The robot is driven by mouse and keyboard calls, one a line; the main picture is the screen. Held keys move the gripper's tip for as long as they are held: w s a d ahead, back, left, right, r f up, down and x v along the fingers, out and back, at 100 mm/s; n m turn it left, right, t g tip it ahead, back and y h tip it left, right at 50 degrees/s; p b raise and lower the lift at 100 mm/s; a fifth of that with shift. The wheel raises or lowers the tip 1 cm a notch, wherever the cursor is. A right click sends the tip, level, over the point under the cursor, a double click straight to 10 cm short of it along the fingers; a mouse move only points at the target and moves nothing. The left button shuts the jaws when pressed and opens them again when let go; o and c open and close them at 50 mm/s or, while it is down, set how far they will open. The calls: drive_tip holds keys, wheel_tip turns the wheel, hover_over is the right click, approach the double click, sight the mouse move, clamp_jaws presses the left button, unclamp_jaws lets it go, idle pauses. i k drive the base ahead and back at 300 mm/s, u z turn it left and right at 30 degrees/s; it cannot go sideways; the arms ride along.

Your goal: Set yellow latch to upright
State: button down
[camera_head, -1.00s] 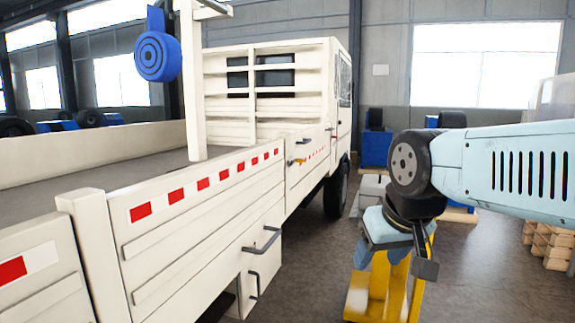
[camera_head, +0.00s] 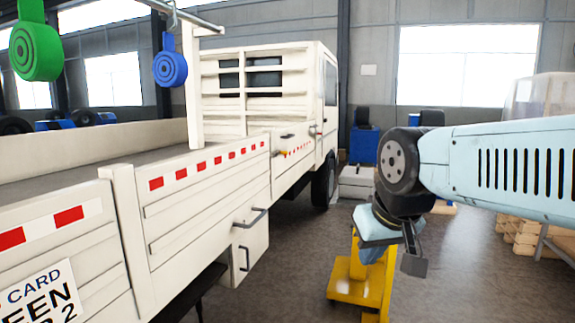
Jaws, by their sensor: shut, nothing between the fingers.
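A small yellow-orange latch (camera_head: 282,153) shows on the side of the white truck, near the rear of the cab. It is far off and tiny, and it looks roughly level, but its exact angle is hard to tell. My gripper (camera_head: 414,264) hangs below my light-blue arm on the right, dark and pointing down. It is shut and empty. It is well to the right of the truck side and apart from the latch.
The white truck bed (camera_head: 215,185) fills the left, with a dark handle (camera_head: 250,218) jutting from its side. A blue disc (camera_head: 170,68) and a green disc (camera_head: 36,50) hang above. A yellow stand (camera_head: 365,285) is below my arm. Floor between truck and stand is clear.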

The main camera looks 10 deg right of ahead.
sight(278, 153)
drive_tip(key=z, duration=0.6)
drive_tip(key=i, duration=1.85)
drive_tip(key=u, duration=0.7)
drive_tip(key=k, duration=0.9)
drive_tip(key=u, duration=0.15)
drive_tip(key=i, duration=0.95)
